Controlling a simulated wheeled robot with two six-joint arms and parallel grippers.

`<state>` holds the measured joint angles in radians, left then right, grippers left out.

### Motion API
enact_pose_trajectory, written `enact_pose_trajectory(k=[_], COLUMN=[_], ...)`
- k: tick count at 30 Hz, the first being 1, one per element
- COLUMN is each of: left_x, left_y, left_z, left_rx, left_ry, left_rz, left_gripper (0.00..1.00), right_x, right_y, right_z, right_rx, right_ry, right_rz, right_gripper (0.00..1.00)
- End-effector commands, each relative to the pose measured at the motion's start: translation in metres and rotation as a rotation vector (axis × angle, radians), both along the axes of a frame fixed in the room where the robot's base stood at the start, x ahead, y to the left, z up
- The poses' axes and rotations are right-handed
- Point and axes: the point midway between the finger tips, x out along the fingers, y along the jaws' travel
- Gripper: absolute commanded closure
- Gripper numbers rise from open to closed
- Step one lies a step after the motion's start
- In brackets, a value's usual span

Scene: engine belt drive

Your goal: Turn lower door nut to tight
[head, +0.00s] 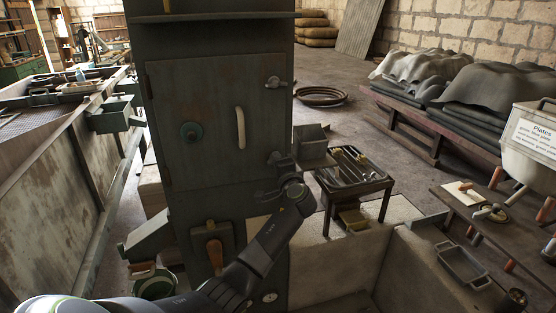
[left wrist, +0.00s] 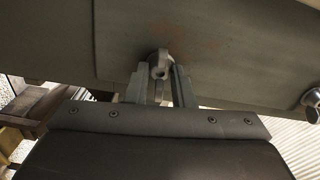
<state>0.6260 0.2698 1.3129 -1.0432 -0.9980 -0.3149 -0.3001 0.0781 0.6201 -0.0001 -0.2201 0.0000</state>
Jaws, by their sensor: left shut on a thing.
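The upper door nut (head: 275,82) sits at the door's right edge. My left gripper (head: 279,166) is at the lower right edge of the door and largely covers the lower door nut in the head view. In the left wrist view the lower door nut (left wrist: 159,59) sits between the two fingers of my left gripper (left wrist: 159,76), which is shut on it. The other nut (left wrist: 311,97) shows at the right edge there. My right gripper is not in view.
A small dark table (head: 352,182) with tools stands right of the cabinet, beside a grey open box (head: 312,142). A low pale wall (head: 345,262) runs at the front right. A lever with an orange-brown grip (head: 215,255) is below the door.

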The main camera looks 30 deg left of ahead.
Motion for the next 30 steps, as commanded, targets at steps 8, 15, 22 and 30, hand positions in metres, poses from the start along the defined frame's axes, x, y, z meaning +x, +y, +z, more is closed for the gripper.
enact_pose_trajectory(k=[8,15,22,30], left_x=[0.0001,0.0,0.0001,0.0], left_y=[-0.0003,-0.0002,-0.0002,0.0], left_z=[-0.0007,-0.0013,-0.0014,-0.0012], left_rx=[0.066,0.084,0.085,0.084], left_ry=[0.08,0.1,0.101,0.1], left_rz=[-0.001,0.0,0.0,0.0], left_gripper=[1.0,1.0,1.0,0.57], right_x=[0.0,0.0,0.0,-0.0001], right_y=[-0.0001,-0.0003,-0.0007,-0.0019], right_z=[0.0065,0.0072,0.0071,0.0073], right_rx=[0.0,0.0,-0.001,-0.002], right_ry=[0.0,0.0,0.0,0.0], right_rz=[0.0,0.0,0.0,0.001], right_gripper=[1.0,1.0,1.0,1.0])
